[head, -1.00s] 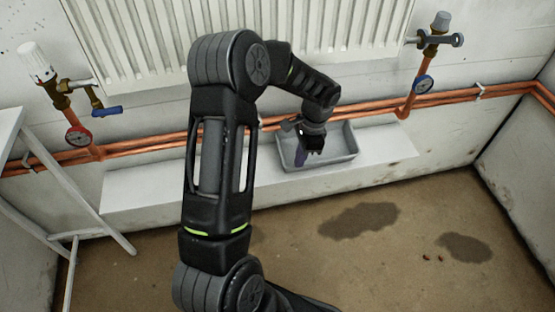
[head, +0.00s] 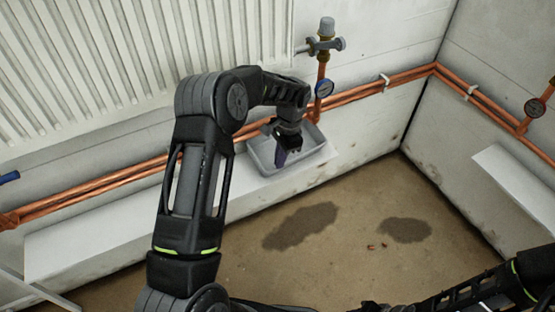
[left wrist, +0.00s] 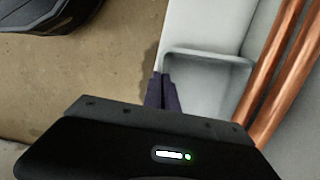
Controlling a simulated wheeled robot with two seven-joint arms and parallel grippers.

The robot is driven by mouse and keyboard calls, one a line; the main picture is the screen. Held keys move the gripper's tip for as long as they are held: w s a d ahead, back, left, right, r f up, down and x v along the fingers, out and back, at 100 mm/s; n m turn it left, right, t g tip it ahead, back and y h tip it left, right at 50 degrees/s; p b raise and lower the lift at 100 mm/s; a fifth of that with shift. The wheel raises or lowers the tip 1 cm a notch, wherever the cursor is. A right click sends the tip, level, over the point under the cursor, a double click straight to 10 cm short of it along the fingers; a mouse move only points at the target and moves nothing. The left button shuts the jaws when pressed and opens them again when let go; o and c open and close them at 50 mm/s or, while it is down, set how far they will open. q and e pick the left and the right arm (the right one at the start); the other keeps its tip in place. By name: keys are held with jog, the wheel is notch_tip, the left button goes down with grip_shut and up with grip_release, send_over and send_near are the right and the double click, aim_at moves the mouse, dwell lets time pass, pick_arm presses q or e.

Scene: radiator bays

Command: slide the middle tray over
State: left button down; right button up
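The grey tray (head: 318,158) sits on the white ledge (head: 120,225) along the wall, near the ledge's right end and below the right-hand valve. My left gripper (head: 281,157) reaches down at the tray's front wall. In the left wrist view its purple fingers (left wrist: 162,92) are close together at the tray's rim, and they look shut on that wall. The tray's inside (left wrist: 200,85) looks empty there. My right arm crosses the bottom right corner of the head view, and its fingers do not show. No other tray is in view.
Copper pipes (head: 385,92) run along the wall just behind the tray. Dark stains (head: 300,226) mark the floor in front. Another white ledge (head: 520,185) is on the right wall.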

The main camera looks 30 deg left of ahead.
pick_arm(q)
jog(key=shift+s+d+f, duration=0.1)
jog(key=shift+f, duration=0.15)
jog(key=shift+r+p, duration=0.6)
jog(key=shift+r, duration=0.2)
jog(key=w+d+p, duration=0.1)
jog(key=w+d, duration=0.5)
jog(key=w, duration=0.4)
jog(key=shift+d+r, duration=0.3)
jog(key=shift+d, duration=0.05)
